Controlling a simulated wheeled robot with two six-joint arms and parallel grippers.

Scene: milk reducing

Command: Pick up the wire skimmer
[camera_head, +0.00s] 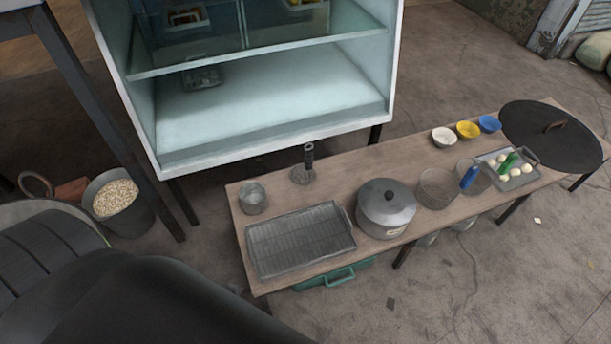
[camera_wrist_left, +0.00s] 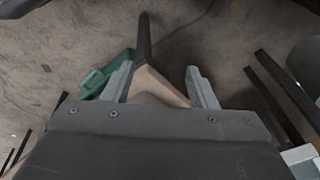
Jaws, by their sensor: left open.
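Another flat round tool (camera_head: 302,175) with an upright dark handle stands at the table's back. I cannot tell for certain which is the wire skimmer. My left gripper (camera_wrist_left: 159,80) is open in the left wrist view, with the table's corner showing between its fingers. My right gripper is not in view.
The table also holds a wire rack tray (camera_head: 298,240), lidded pot (camera_head: 386,208), metal cup (camera_head: 253,198), small bowls (camera_head: 467,130), a tray with white balls (camera_head: 525,180) and a large dark lid (camera_head: 551,137). A glass cabinet (camera_head: 265,110) stands behind. A bucket (camera_head: 133,217) stands left.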

